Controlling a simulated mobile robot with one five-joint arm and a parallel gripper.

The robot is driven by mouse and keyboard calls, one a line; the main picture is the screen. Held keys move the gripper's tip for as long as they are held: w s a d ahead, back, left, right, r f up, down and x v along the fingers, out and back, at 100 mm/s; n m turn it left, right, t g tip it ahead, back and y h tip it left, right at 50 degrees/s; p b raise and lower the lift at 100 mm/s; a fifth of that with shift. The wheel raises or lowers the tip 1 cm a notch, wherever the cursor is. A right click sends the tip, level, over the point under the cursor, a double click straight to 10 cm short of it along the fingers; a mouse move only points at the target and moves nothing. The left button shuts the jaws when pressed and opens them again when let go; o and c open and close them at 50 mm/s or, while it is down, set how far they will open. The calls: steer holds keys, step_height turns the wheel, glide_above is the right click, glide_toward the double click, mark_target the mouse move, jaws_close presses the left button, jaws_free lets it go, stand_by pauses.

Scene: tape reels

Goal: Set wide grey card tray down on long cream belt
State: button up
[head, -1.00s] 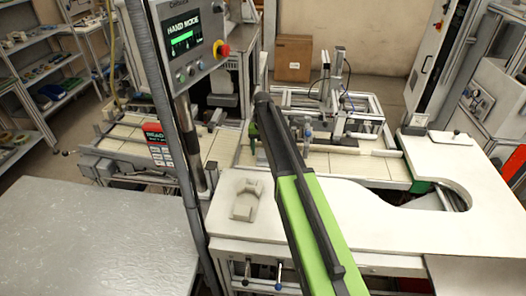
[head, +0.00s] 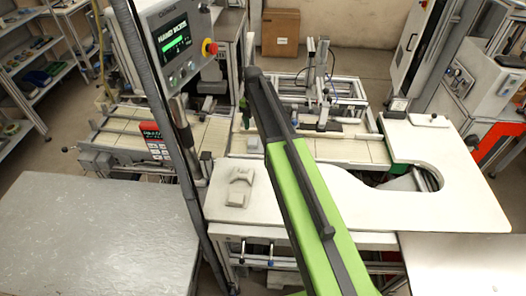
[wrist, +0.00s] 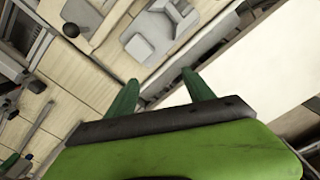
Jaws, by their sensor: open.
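My gripper (wrist: 158,85) shows in the wrist view with its two green fingers apart and nothing between them. In the head view its green end (head: 245,112) is partly hidden by my dark and green arm, over the cream belt area. The long cream belt (head: 222,137) runs behind the white counter; pale cream slats (wrist: 62,75) also show in the wrist view. A flat grey piece (wrist: 178,18) with a cutout and a small block lies beyond the fingertips, apart from them. I cannot tell whether it is the wide grey card tray.
A white counter (head: 340,205) with a curved cutout stands in front, with a grey piece (head: 238,177) and block on it. A control panel on a post (head: 180,40) stands left. A metal frame (head: 325,90) stands behind. A grey table (head: 90,235) fills the lower left.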

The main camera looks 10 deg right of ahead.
steer(key=s+m, duration=2.2)
steer(key=m, duration=0.4)
steer(key=shift+s, duration=0.35)
steer(key=shift+s+a, duration=0.1)
